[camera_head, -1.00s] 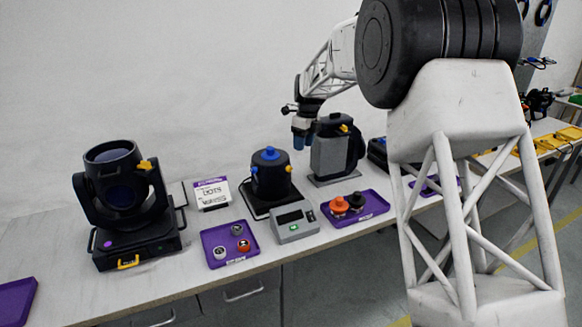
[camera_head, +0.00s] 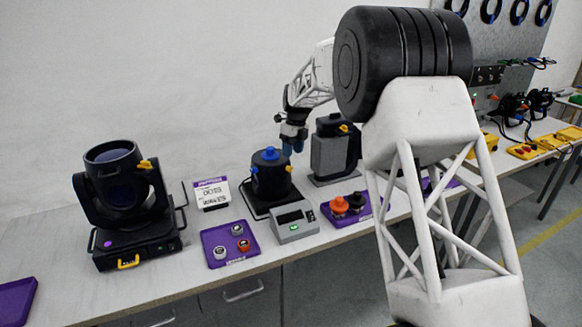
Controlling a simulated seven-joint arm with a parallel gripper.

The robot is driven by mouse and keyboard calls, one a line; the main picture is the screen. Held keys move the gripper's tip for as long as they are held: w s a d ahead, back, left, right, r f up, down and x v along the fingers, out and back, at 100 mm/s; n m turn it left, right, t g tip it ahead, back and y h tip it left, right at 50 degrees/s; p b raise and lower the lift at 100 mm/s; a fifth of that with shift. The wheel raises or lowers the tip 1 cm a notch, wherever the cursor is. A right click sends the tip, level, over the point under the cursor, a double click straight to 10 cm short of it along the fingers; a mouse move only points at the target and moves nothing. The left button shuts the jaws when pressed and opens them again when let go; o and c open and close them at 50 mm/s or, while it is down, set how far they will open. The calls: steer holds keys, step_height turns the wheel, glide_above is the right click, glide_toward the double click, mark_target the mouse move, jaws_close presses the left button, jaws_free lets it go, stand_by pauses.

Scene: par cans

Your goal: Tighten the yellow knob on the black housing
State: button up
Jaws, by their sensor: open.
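A black housing (camera_head: 268,178) stands on a black base plate on the table, with a blue knob (camera_head: 270,153) on its top and a small blue part on its left side. A small yellow knob (camera_head: 289,168) sits on its right side. My gripper (camera_head: 292,146) points down, open and empty, just above the yellow knob beside the housing's upper right edge. I cannot tell the exact gap between them. The fingertips are small and dark blue in this view.
A grey-and-black housing (camera_head: 333,152) with its own yellow knob stands right of my gripper. A grey box with a display (camera_head: 295,222) and purple trays (camera_head: 214,236) lie in front. A large black lamp (camera_head: 122,205) with a yellow knob stands at left.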

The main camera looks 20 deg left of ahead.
mark_target(289, 169)
steer(key=shift+s+a+f, duration=0.1)
steer(key=shift+s+f, duration=0.05)
steer(key=shift+f, duration=0.95)
steer(key=shift+s+a+f, duration=0.1)
steer(key=shift+s+f, duration=0.1)
steer(key=shift+f, duration=0.9)
steer(key=shift+s+f, duration=0.15)
steer(key=shift+f, duration=0.95)
steer(key=shift+c, duration=0.3)
jaws_close()
steer(key=shift+w, duration=0.1)
steer(key=shift+w+d+g+y, duration=0.15)
steer(key=shift+g+y, duration=0.35)
steer(key=shift+g, duration=0.8)
steer(key=shift+w+f+g+y, duration=0.15)
steer(key=shift+g+y, duration=0.35)
steer(key=shift+g, duration=1)
steer(key=shift+o, duration=0.3)
jaws_free()
